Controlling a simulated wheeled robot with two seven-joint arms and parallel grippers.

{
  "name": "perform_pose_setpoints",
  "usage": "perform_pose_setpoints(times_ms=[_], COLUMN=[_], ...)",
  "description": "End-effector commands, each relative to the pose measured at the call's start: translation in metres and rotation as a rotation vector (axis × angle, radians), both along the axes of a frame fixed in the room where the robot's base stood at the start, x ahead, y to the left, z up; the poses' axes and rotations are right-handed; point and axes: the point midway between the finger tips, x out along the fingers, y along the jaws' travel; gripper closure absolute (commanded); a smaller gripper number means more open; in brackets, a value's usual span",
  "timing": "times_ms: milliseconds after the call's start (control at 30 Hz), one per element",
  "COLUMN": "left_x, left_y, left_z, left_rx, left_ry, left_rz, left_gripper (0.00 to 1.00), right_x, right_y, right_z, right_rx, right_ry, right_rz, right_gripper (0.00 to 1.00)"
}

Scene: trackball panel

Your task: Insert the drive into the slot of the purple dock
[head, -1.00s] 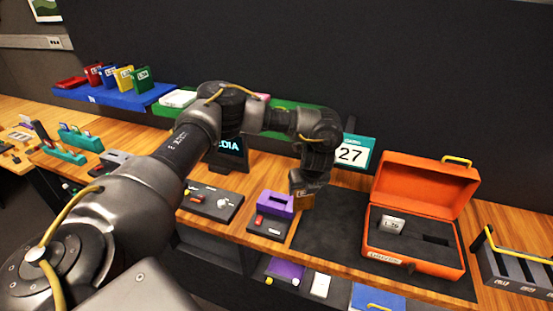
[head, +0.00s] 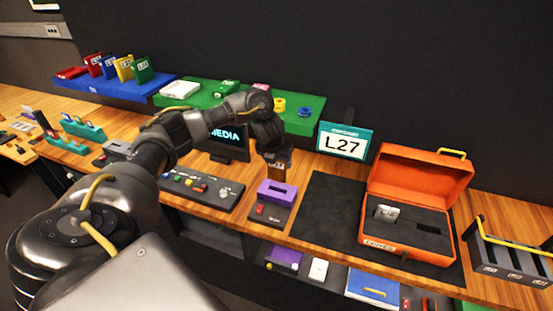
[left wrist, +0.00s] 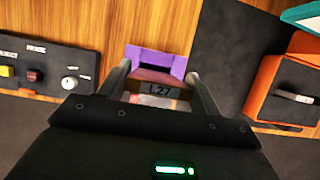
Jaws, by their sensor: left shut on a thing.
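The purple dock (head: 277,194) stands on the wooden bench, with a slot in its purple top and a dark base with a red part in front. It also shows in the left wrist view (left wrist: 158,57), just beyond the fingertips. My left gripper (head: 277,163) is above the dock, pointing down. The drive appears above the slot, apart from the dock; exact alignment cannot be told. My right gripper is not in view.
A dark mat (head: 325,212) lies right of the dock, with an open orange case (head: 364,225) on it. A control panel (head: 198,190) is to the left. A sign reading L27 (head: 342,142) and a green shelf (head: 310,128) stand behind.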

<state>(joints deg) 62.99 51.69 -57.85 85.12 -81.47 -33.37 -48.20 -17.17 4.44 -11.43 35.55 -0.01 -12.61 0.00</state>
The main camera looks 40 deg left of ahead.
Motion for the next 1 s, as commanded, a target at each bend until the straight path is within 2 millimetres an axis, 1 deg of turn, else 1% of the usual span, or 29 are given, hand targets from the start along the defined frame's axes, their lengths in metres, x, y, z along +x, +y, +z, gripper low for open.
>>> perform_pose_setpoints(times_ms=[300,567,633,1000], left_x=[-0.001,-0.001,0.0,0.0], left_y=[0.0,0.0,0.0,0.0], left_z=[-0.026,-0.044,-0.05,-0.054], left_rx=[0.001,0.001,0.001,0.0], left_ry=[0.004,0.002,0.0,0.0], left_rz=[0.0,0.001,0.0,0.0], left_gripper=[0.57,0.57,0.57,0.57], right_x=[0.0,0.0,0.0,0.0], right_y=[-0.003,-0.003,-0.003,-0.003], right_z=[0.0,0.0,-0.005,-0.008], right_rx=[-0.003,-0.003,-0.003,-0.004], right_ry=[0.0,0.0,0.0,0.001], right_rz=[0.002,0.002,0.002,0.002], right_gripper=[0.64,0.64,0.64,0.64])
